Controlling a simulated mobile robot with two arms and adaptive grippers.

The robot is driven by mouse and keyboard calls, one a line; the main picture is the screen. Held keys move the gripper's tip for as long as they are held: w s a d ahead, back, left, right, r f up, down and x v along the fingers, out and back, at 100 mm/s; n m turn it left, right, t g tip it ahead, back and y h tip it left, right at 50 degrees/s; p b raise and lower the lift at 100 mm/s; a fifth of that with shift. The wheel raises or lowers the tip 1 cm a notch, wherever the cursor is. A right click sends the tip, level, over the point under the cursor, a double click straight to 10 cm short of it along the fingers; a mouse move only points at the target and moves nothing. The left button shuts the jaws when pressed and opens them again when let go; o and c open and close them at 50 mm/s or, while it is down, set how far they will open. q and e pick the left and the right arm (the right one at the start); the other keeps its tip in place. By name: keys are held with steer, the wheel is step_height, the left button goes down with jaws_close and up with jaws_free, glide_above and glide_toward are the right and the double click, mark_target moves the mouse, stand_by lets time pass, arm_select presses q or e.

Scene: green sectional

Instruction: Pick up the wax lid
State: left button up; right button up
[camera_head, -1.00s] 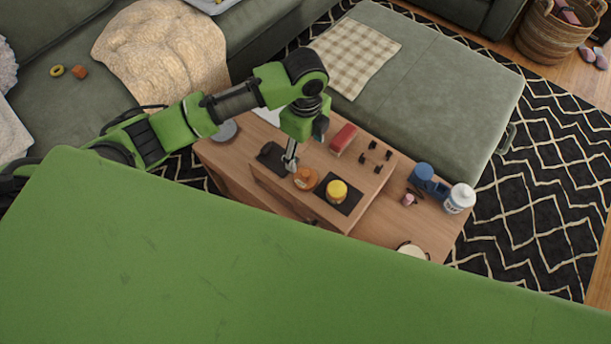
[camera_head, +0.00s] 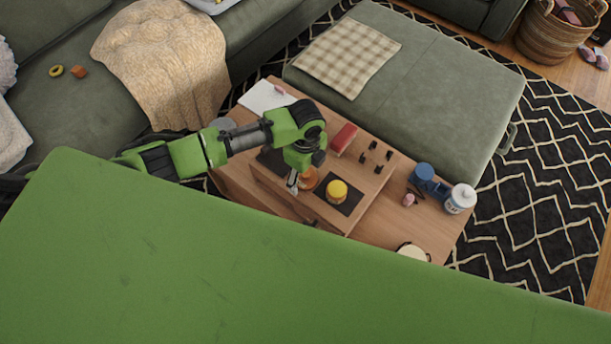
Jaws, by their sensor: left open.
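My left gripper (camera_head: 293,185) points down over the wooden table, at the left side of a small orange-brown round thing (camera_head: 310,180), and partly hides it. The gripper is open; I see nothing held in it. Whether it touches the orange thing I cannot tell. A small jar with a yellow top (camera_head: 337,188) stands to the right on a dark mat (camera_head: 351,204). Which of these round pieces is the wax lid is too small to tell. My right gripper is not in view.
The wooden table (camera_head: 385,229) also holds a red block (camera_head: 343,138), several small black pieces (camera_head: 375,157), a blue item (camera_head: 424,176), a white-lidded jar (camera_head: 460,198) and a white sheet (camera_head: 266,97). A green ottoman (camera_head: 440,100) stands close behind the table.

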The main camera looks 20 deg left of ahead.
arm_select(q)
steer(key=shift+c, duration=0.4)
steer(key=c, duration=0.9)
steer(key=shift+r, duration=0.1)
